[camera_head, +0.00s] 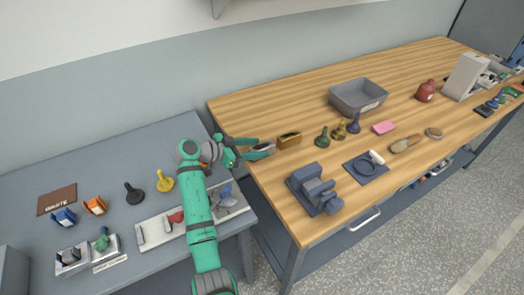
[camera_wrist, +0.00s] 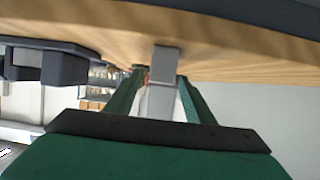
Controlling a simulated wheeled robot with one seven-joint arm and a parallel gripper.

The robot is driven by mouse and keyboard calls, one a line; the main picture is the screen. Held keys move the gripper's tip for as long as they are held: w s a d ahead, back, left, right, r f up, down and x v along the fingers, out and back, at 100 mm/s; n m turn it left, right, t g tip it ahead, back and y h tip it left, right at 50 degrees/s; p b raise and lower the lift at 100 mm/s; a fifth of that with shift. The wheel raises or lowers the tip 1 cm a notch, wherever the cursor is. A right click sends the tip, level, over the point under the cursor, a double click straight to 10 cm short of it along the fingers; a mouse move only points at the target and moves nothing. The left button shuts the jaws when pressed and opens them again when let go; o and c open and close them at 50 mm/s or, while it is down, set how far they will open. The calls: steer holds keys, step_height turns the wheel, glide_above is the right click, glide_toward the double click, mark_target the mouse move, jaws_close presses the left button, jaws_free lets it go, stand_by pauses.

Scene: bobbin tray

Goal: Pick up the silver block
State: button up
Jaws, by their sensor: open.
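The silver block (camera_head: 263,147) sits at the left edge of the wooden table (camera_head: 300,215) in the head view. My green gripper (camera_head: 261,150) reaches it from the left, with a finger on either side of the block. In the wrist view the silver block (camera_wrist: 164,72) stands between the two fingers (camera_wrist: 160,82), its far end against the wood. The fingers are open. Whether either finger touches the block cannot be told.
A brown block (camera_head: 289,140) lies just right of the silver one. A dark blue vise-like object (camera_head: 315,188) stands nearer the front. Behind is a grey bin (camera_head: 358,96). A lower grey table (camera_head: 110,165) with tools lies left.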

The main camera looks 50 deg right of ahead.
jaws_close()
